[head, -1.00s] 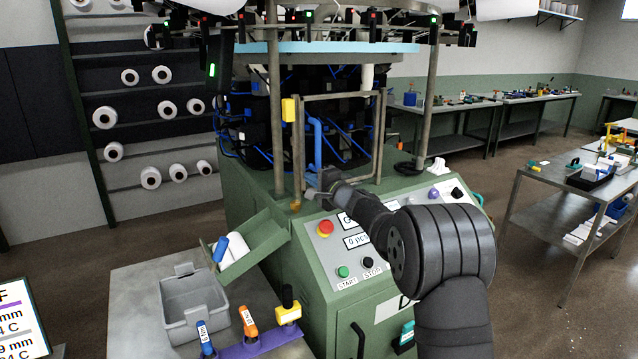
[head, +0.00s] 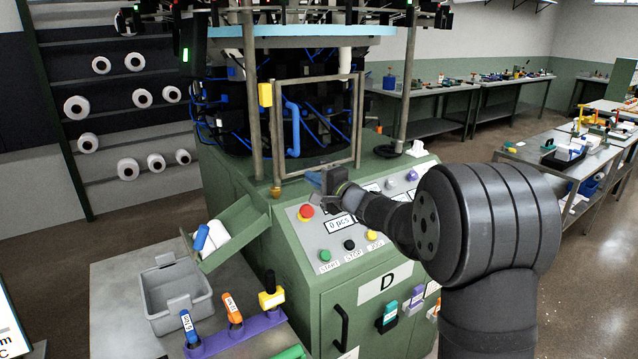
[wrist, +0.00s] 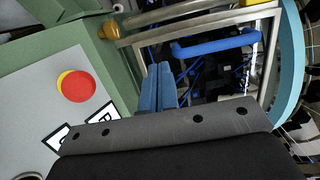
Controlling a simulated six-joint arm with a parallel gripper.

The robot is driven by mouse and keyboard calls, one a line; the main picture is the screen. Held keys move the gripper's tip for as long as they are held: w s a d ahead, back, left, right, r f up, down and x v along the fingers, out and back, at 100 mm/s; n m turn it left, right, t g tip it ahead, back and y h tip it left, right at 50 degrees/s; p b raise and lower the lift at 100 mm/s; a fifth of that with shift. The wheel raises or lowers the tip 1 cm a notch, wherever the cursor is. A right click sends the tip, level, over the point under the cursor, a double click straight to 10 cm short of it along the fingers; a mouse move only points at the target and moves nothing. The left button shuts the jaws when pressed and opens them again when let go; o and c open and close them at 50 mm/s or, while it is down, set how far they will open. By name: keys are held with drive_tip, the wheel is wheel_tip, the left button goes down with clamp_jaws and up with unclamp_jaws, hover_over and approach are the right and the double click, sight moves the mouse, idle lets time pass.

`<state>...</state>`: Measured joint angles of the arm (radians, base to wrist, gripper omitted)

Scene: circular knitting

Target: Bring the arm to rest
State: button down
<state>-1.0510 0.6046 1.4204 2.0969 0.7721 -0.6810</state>
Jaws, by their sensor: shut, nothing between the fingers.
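My gripper (head: 318,179) is in front of the knitting machine, above its sloping control panel (head: 290,225). My arm reaches in from the right. In the wrist view the blue fingers of my gripper (wrist: 158,88) are together with nothing between them. Beyond them in that view are the metal guard frame (wrist: 130,42) and its blue handle (wrist: 210,47). The red emergency button (wrist: 76,86) is left of the fingers and apart from them. The head view also shows the red button (head: 305,212), just left of the gripper.
A grey bin (head: 150,305) and a purple rack (head: 240,338) with several coloured-handled tools stand on the side table at front left. A green chute (head: 235,230) holds white and blue items. A workbench (head: 540,160) is at right, with open floor before it.

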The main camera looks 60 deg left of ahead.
drive_tip(key=shift+d, duration=1.4)
drive_tip(key=shift+a, duration=0.1)
drive_tip(key=a, duration=1.3)
drive_tip(key=shift+a+f, duration=0.1)
drive_tip(key=shift+a, duration=0.3)
drive_tip(key=shift+w+d, duration=0.25)
drive_tip(key=shift+d, duration=0.85)
